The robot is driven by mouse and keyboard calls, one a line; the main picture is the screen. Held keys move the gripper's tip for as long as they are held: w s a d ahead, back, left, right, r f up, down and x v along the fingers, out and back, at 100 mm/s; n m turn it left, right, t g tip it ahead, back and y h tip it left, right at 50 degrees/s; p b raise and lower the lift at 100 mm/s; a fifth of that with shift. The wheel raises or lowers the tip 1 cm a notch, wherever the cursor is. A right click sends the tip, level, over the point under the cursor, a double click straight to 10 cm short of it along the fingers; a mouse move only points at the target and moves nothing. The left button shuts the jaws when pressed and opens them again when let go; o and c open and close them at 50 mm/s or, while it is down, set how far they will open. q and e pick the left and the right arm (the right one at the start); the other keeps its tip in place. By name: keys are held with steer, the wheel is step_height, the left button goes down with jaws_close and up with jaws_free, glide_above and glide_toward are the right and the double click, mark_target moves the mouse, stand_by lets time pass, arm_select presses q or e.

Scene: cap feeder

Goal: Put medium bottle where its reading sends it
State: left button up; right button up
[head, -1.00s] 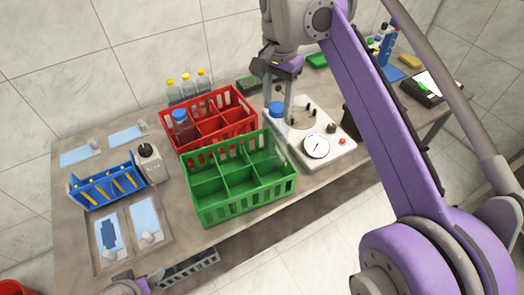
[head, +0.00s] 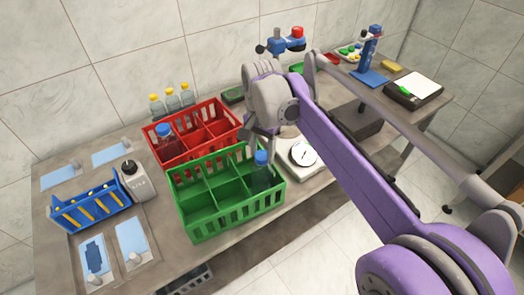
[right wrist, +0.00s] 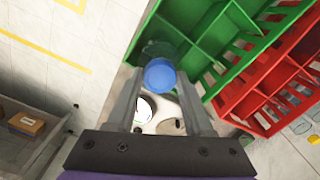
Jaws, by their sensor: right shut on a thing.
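The medium bottle, with its blue cap (head: 262,158) and dark clear body (head: 263,180), is at the right end of the green crate (head: 235,222). My right gripper (head: 261,148) is shut on it from above. In the right wrist view the blue cap (right wrist: 160,75) sits between the two fingers, with the green crate (right wrist: 185,20) around and beyond it. The bottle's base is hidden, so I cannot tell whether it touches the crate floor. The dial gauge (head: 303,153) stands on a white base right of the crate; its reading is too small to tell. My left gripper is out of view.
A red crate (head: 203,104) behind the green one holds another blue-capped bottle (head: 166,144). Several yellow-capped bottles (head: 172,98) stand behind it. The green crate's left compartments look empty.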

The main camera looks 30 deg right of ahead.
steer(key=shift+f, duration=0.15)
steer(key=o, duration=1.3)
step_height(320, 180, up, 12)
steer(key=p, duration=0.1)
steer(key=s+a+f+n+t, duration=0.1)
steer(key=s+a+f+n, duration=0.1)
steer(key=s+f+n, duration=0.2)
steer(key=s+a+f+n+t, duration=0.2)
steer(key=s+f+n, duration=0.2)
steer(key=f, duration=0.7)
steer(key=s+a+f+n+t, duration=0.2)
steer(key=s+a+f+n, duration=0.1)
steer(key=s+f, duration=0.5)
steer(key=shift+s+n, duration=0.1)
steer(key=shift+n, duration=0.5)
